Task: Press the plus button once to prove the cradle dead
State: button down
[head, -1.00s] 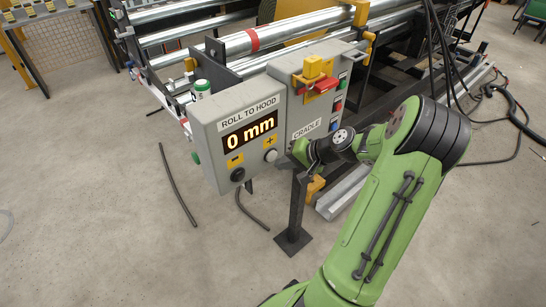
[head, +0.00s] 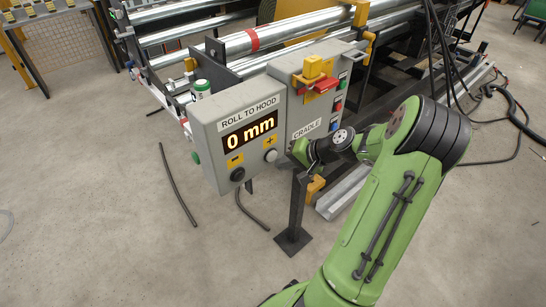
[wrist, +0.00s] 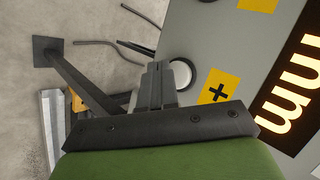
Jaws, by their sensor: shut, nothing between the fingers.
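The plus button is a round pale button (head: 271,156) under a yellow plus label (head: 269,141) on the grey display box (head: 207,127). It also shows in the wrist view (wrist: 182,73), beside its plus label (wrist: 217,92). My gripper (wrist: 158,78) is shut and empty, its fingertips just left of the button there and covering part of its edge. I cannot tell whether they touch it. In the head view my wrist hides most of the fingers. The display (head: 250,132) reads 0 mm. The cradle (head: 249,41) with its metal rollers stands behind.
A minus label (head: 235,160) and black button (head: 238,175) sit left of the plus button. The box marked CRADLE (head: 308,106) carries a yellow block (head: 313,67), a red piece (head: 318,84) and side buttons. A dark post (head: 297,207) stands below. Floor at left is mostly clear.

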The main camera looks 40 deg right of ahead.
jog(key=shift+w, duration=0.1)
jog(key=shift+w, duration=0.35)
jog(key=shift+w+p, duration=0.3)
jog(key=shift+w, duration=0.1)
dwell(0.7)
jog(key=shift+s, duration=0.85)
jog(key=shift+s, duration=2.5)
